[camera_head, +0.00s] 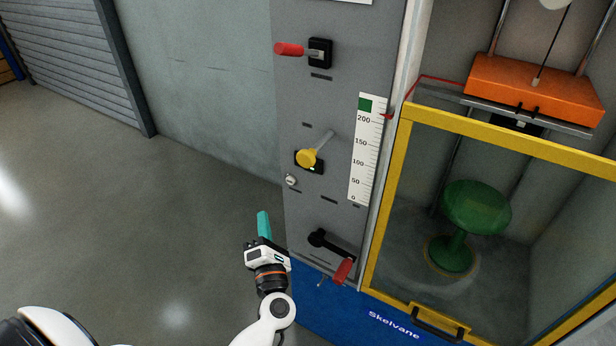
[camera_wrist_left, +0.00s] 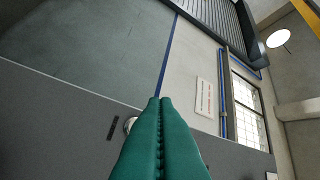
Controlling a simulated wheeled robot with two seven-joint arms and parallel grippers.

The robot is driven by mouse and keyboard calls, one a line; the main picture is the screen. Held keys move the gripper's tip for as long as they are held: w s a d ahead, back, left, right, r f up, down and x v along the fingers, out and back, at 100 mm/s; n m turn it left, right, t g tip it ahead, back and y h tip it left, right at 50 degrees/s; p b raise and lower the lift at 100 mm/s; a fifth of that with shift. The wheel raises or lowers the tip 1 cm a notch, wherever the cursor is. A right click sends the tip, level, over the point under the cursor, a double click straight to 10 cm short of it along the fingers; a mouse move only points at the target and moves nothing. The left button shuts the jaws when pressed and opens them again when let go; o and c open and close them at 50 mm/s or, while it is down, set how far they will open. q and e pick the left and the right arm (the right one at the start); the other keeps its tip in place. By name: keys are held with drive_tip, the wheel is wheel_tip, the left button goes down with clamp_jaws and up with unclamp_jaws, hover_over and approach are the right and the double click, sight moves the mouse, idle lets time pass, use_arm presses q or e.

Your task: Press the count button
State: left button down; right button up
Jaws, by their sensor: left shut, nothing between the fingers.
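A small round whitish button (camera_head: 291,180), likely the count button, sits near the left edge of the grey machine panel (camera_head: 300,110), just below the yellow-knobbed lever. My left gripper (camera_head: 263,215) is shut and empty, its teal fingers pointing up, below and left of the button in the head view. In the left wrist view the closed teal fingers (camera_wrist_left: 160,105) fill the lower middle. A round pale thing (camera_wrist_left: 129,125), probably the same button, shows beside them, partly hidden by the fingers. I cannot tell whether they touch it. My right gripper is not in view.
The panel carries a red-handled switch (camera_head: 290,49), a yellow-knobbed lever (camera_head: 307,158), a black crank with a red grip (camera_head: 342,270) and a scale (camera_head: 366,150). A yellow-framed guard (camera_head: 388,215) encloses a green stool (camera_head: 475,208). Floor left of the panel is clear.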

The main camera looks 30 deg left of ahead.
sight(290, 181)
use_arm(q)
drive_tip(key=shift+a+r+n+g+y, duration=0.15)
drive_tip(key=shift+r+n+g+y, duration=0.2)
drive_tip(key=shift+r+n, duration=0.4)
drive_tip(key=w+b, duration=0.2)
drive_tip(key=w, duration=0.6)
drive_tip(key=shift+w+d, duration=0.4)
drive_tip(key=shift+f, duration=0.1)
idle(1.4)
drive_tip(key=shift+w, duration=0.4)
drive_tip(key=shift+w, duration=0.35)
idle(0.5)
idle(0.3)
drive_tip(key=shift+s, duration=0.8)
